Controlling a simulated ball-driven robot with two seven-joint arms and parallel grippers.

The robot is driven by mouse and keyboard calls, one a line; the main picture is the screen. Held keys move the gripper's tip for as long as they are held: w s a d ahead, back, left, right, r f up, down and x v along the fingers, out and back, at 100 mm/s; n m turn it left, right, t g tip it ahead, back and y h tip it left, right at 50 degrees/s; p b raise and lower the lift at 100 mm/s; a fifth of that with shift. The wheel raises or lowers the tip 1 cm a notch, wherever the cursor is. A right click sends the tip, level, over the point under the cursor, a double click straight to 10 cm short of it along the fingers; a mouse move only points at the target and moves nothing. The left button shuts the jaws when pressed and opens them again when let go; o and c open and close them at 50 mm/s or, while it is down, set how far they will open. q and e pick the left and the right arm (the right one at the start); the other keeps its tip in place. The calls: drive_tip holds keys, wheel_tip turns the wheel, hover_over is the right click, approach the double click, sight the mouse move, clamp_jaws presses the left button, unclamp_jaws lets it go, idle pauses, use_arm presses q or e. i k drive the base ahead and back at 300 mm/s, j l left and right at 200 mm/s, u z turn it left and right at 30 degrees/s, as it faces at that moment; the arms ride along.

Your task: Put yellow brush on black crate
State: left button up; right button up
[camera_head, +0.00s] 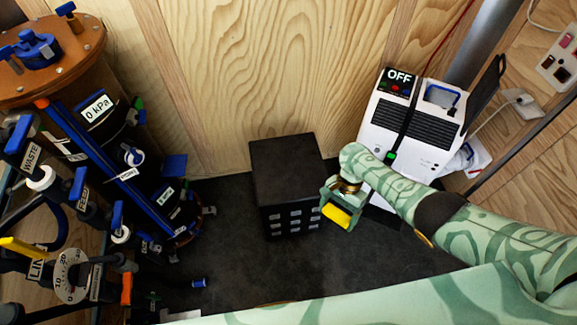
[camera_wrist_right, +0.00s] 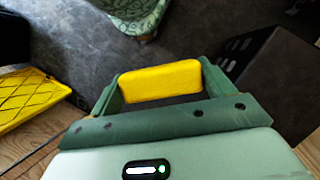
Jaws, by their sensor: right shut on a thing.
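The yellow brush (camera_head: 338,216) is held between the fingers of my right gripper (camera_head: 339,208). In the right wrist view the yellow brush (camera_wrist_right: 160,82) spans the gap between the two green fingers (camera_wrist_right: 160,88). The black crate (camera_head: 285,160) stands on the dark floor against the wooden wall, with slots in its front face. My right gripper is just right of the crate's front right side, apart from its top. The crate (camera_wrist_right: 285,75) also shows at the right of the wrist view. My left gripper is not in view.
A white machine (camera_head: 412,115) with an "OFF" display stands right of the crate, close behind my right wrist. Pipes, valves and a blue-trimmed filter unit (camera_head: 110,150) fill the left. A yellow latticed object (camera_wrist_right: 25,98) lies at the wrist view's left. Dark floor (camera_head: 235,255) is clear before the crate.

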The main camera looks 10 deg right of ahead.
sight(288, 165)
drive_tip(key=i, duration=1)
